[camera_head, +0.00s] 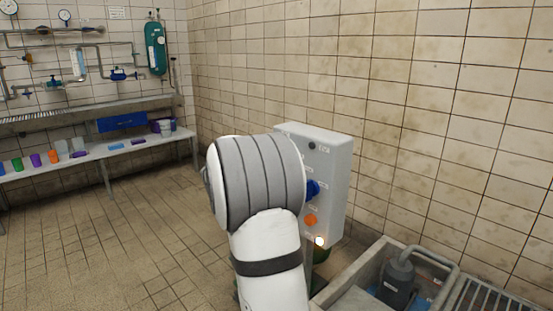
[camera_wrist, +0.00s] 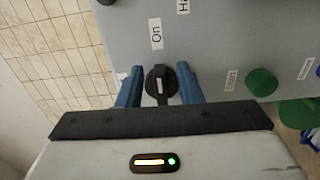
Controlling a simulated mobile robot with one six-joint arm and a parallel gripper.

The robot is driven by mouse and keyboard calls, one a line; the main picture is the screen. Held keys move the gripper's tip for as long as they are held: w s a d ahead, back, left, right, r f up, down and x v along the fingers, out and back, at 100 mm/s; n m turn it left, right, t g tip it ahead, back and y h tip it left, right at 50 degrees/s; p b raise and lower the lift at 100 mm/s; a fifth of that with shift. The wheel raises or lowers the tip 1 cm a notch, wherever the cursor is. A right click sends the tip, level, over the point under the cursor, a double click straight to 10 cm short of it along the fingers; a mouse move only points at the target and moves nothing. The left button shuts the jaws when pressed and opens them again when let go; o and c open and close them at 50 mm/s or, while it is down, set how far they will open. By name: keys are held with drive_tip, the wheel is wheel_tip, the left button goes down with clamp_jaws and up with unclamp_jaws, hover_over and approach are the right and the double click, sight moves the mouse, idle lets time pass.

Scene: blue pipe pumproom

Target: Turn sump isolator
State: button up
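A black rotary switch (camera_wrist: 160,85) with a pale mark on its handle sits on the face of a grey panel. An "On" label is beside it; no label naming it as the sump isolator is readable. My gripper (camera_wrist: 159,84) has its two blue fingers on either side of the switch, spread apart, with the narrow handle between them and a gap to it. Whether a fingertip touches the round base cannot be told. In the head view the grey control box (camera_head: 327,170) is on the right wall, and my arm hides the switch and my fingers.
The box also carries a blue knob (camera_head: 312,190), an orange knob (camera_head: 310,220) and a lit lamp (camera_head: 319,241). A green knob (camera_wrist: 262,82) is right of my gripper in the wrist view. A concrete sump with a grey pump (camera_head: 398,284) is at lower right. Floor at left is clear.

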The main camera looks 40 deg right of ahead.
drive_tip(key=a+p, duration=0.2)
drive_tip(key=a, duration=0.5)
drive_tip(key=shift+s+a, duration=0.3)
drive_tip(key=shift+a, duration=0.1)
